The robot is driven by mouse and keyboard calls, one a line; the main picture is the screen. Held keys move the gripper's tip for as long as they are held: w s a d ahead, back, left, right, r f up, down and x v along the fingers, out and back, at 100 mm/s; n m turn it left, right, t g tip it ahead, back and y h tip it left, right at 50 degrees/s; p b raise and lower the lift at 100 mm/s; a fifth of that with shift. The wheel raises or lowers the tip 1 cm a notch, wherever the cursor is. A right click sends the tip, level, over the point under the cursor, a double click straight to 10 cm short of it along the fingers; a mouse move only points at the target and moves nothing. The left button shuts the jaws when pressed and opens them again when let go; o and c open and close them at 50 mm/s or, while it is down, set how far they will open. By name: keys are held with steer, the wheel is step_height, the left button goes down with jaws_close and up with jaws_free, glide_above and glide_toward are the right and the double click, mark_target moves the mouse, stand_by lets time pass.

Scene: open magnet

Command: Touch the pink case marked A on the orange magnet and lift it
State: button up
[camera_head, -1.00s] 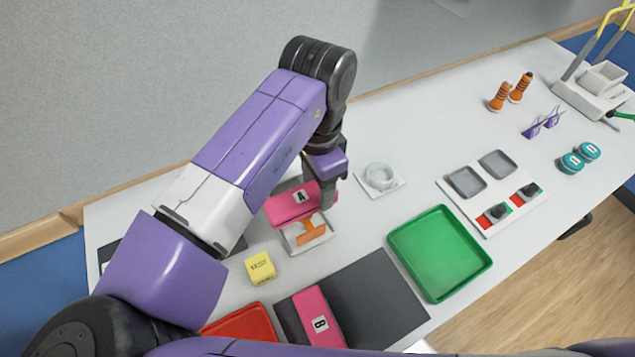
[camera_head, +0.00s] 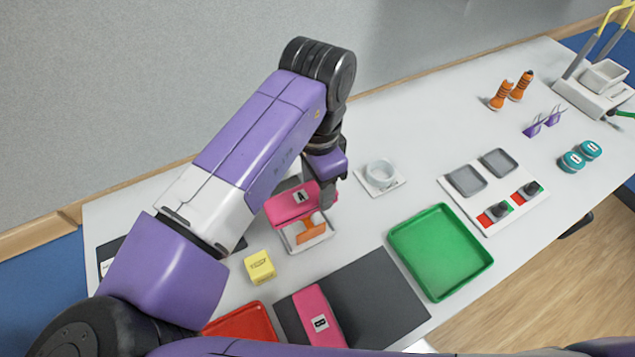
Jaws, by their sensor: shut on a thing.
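The pink case marked A (camera_head: 290,206) is in the middle of the table, its label facing up. My gripper (camera_head: 328,196) is shut on the case at its right end; the fingers are partly hidden by the wrist. The orange magnet (camera_head: 312,226) stands in a white tray (camera_head: 305,248) just in front of the case. The case is above the tray's back part; I cannot tell whether it touches the magnet.
A second pink case marked B (camera_head: 317,315) lies on a dark mat (camera_head: 372,290). A yellow block (camera_head: 259,266), a red tray (camera_head: 238,325), a green tray (camera_head: 440,252) and a white ring holder (camera_head: 380,176) are nearby. The table's upper middle is clear.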

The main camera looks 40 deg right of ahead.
steer(key=shift+f, duration=0.35)
stand_by(0.3)
steer(key=shift+r+p, duration=1)
steer(key=shift+r, duration=0.35)
stand_by(1.8)
steer(key=shift+r+p, duration=1.75)
steer(key=shift+r, duration=1.4)
